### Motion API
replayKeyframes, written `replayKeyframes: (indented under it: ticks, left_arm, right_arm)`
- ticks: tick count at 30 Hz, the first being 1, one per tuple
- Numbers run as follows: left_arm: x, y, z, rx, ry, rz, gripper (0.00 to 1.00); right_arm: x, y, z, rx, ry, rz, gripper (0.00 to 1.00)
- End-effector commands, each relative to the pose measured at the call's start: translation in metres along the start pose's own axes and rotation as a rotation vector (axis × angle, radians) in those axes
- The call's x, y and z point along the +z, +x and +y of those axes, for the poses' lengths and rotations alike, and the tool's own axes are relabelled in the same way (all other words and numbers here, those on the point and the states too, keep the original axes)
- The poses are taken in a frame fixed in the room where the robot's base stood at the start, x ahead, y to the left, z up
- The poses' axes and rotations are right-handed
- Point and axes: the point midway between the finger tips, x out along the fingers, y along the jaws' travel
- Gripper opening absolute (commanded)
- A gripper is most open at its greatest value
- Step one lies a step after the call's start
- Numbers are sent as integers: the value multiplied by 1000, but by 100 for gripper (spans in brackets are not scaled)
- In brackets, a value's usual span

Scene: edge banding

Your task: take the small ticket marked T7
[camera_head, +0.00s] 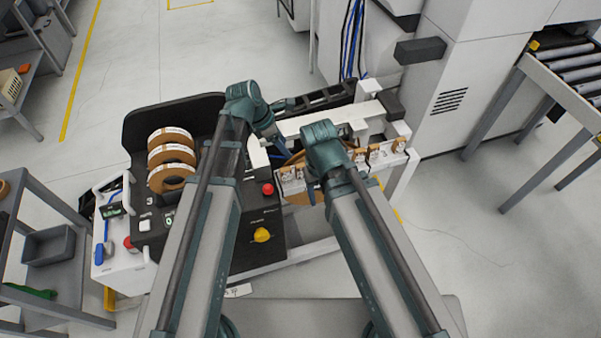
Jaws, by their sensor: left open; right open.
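A row of small tickets with brown tops and white faces hangs along a white rail in the middle of the head view. One group (291,174) is left of my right wrist and another group (382,151) is right of it. The markings are too small to read, so I cannot tell which ticket is T7. My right gripper (311,188) is open, close to the left group; my wrist hides part of the row. I cannot tell whether it touches a ticket. My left gripper (278,143) is open above the machine, behind the row.
A black machine panel holds several brown tape rolls (171,157), a red button (267,189) and a yellow knob (262,235). A grey shelf cart (60,290) stands at left with a bin (49,246). A roller conveyor (570,75) is at right.

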Motion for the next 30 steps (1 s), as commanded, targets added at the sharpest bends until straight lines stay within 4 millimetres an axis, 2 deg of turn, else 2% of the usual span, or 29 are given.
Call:
replayKeyframes:
  ticks: [1,13,16,23,30]
  left_arm:
    - [-2,11,0,0,1,0,65]
    - [-2,71,0,0,3,1,65]
    - [-1,77,0,0,2,1,65]
    - [0,78,-1,0,2,1,65]
    - [0,101,-6,0,3,1,65]
  right_arm:
    - [-1,11,-1,0,0,0,65]
    - [-4,66,-6,0,2,0,65]
    - [-4,71,-7,0,2,0,65]
    - [-4,71,-7,0,2,0,65]
    - [-5,92,-9,0,2,0,65]
